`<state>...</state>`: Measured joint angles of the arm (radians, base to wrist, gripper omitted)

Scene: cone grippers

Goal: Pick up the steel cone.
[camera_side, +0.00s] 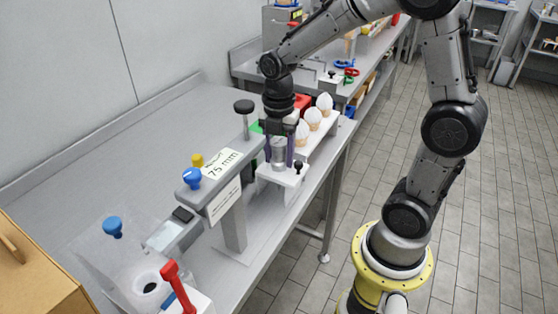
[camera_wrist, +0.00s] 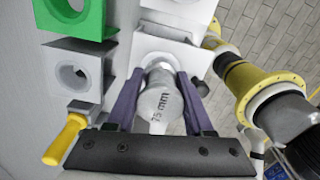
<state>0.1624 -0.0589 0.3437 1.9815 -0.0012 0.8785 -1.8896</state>
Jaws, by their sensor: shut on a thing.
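The steel cone (camera_wrist: 160,102) is grey and marked "75 mm". It is between the two purple fingers of my gripper (camera_wrist: 160,98), which is shut on it. In the side view the cone (camera_side: 279,152) hangs under my gripper (camera_side: 278,150), over a white holder (camera_side: 290,177) at the table's right edge. In the wrist view the cone's far end lies at the ring opening of a white holder (camera_wrist: 157,52). I cannot tell whether the cone touches the holder.
A grey stand with a "75 mm" sign (camera_side: 222,163) rises just left of my gripper. White-topped cones (camera_side: 313,118) stand in a rack behind it. A green holder (camera_wrist: 72,18) is nearby. A red handle (camera_side: 176,284) stands in front.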

